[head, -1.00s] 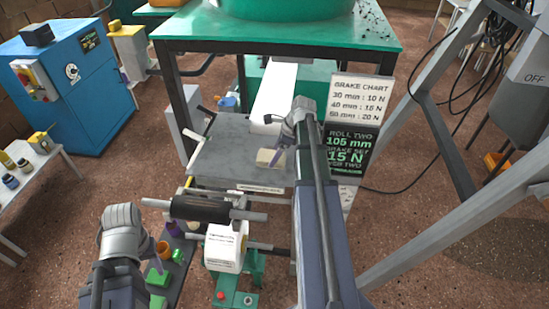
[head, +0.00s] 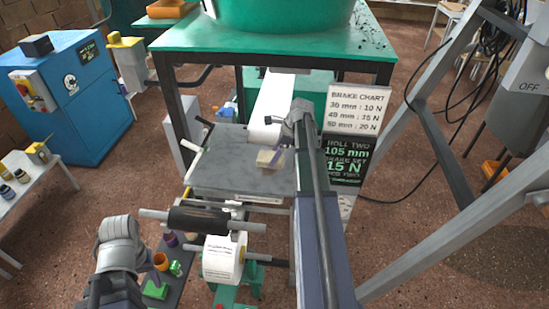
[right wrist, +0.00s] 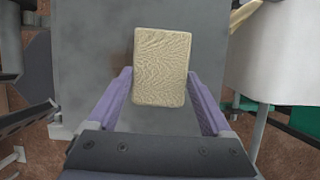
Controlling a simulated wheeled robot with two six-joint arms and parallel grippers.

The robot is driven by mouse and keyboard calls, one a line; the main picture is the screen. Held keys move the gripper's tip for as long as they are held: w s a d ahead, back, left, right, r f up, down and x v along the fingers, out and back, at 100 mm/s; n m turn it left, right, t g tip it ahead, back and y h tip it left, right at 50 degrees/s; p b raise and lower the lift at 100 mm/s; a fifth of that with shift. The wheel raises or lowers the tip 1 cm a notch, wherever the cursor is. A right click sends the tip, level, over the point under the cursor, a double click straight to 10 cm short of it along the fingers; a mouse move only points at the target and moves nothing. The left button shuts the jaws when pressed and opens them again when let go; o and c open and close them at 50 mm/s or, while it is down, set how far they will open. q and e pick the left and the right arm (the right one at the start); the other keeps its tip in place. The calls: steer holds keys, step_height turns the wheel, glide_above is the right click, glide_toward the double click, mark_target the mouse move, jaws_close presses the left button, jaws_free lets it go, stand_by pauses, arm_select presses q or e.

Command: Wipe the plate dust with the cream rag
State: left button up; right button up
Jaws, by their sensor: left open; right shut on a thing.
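The cream rag (head: 269,158) is a small folded pad in my right gripper (head: 277,150), over the right part of the grey plate (head: 225,165). In the right wrist view the rag (right wrist: 162,68) sits between the purple fingers (right wrist: 160,98), with the grey plate (right wrist: 90,40) behind it. A faint brown smudge (right wrist: 120,62) shows on the plate left of the rag. I cannot tell whether the rag touches the plate. My left gripper (head: 147,262) is at the lower left, away from the plate, its fingers small and partly hidden.
A white paper strip (head: 272,100) runs down to the plate's far edge. A dark roller (head: 203,219) and a white paper roll (head: 222,259) stand in front of the plate. The brake chart board (head: 356,107) stands to the right, and a green table (head: 200,38) behind.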

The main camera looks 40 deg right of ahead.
steer(key=shift+w+d, duration=0.1)
steer(key=shift+d, duration=0.05)
steer(key=shift+w+d, duration=1.35)
steer(key=shift+w, duration=0.05)
steer(key=shift+f, duration=0.15)
steer(key=shift+s+a, duration=1.5)
steer(key=shift+s, duration=0.05)
steer(key=shift+s+a, duration=0.1)
steer(key=shift+s+a, duration=1.3)
steer(key=shift+s, duration=0.05)
steer(key=shift+s+a, duration=0.1)
steer(key=shift+s+a, duration=1.25)
steer(key=shift+s, duration=0.05)
